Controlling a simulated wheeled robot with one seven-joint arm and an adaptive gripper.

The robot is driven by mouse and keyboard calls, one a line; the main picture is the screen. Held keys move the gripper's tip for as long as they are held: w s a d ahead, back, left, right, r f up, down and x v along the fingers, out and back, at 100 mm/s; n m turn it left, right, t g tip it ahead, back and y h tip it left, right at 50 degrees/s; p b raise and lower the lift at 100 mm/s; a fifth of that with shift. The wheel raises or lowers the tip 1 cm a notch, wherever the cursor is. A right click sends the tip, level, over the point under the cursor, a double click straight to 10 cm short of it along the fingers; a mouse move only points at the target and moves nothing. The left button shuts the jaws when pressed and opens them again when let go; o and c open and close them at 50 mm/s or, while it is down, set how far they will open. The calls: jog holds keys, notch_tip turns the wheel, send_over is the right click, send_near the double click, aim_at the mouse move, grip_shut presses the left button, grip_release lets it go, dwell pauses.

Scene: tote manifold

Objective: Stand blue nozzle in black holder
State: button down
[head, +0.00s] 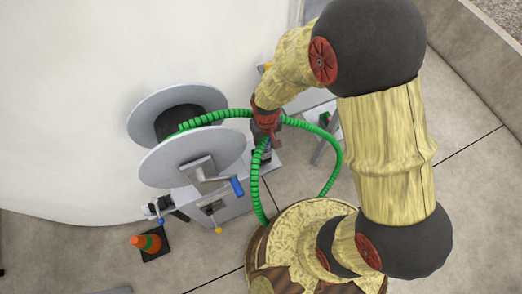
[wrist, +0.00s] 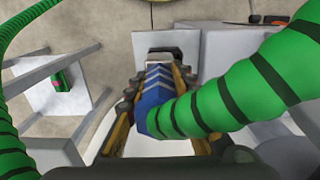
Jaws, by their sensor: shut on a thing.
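The blue nozzle (wrist: 157,88) with white chevron stripes sits between the fingers of my gripper (wrist: 160,82) in the wrist view. My gripper is shut on it. The green ribbed hose (wrist: 235,95) with black bands joins the nozzle's near end. A black holder (wrist: 166,53) with a dark, squarish opening shows just beyond the nozzle's far end. I cannot tell whether the nozzle touches it or is inside. In the head view my gripper (head: 264,130) is beside the reel, over the grey stand; the nozzle is mostly hidden there.
A grey hose reel (head: 190,160) with a blue-handled crank (head: 236,186) stands left of my gripper. The hose (head: 338,165) loops around my gripper. A grey stand (wrist: 60,95) with a green item is at left in the wrist view.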

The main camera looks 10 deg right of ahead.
jog(key=shift+w+a+f, duration=0.4)
jog(key=shift+a+f, duration=0.1)
jog(key=shift+f, duration=0.25)
jog(key=shift+w+a+f+b, duration=0.1)
jog(key=shift+f+b, duration=0.55)
jog(key=shift+f, duration=0.25)
jog(key=shift+w+a+f+b, duration=0.1)
jog(key=shift+f+b, duration=0.55)
jog(key=shift+f, duration=0.2)
jog(key=shift+f, duration=0.15)
jog(key=c, duration=1.5)
grip_release()
jog(key=shift+c, duration=0.2)
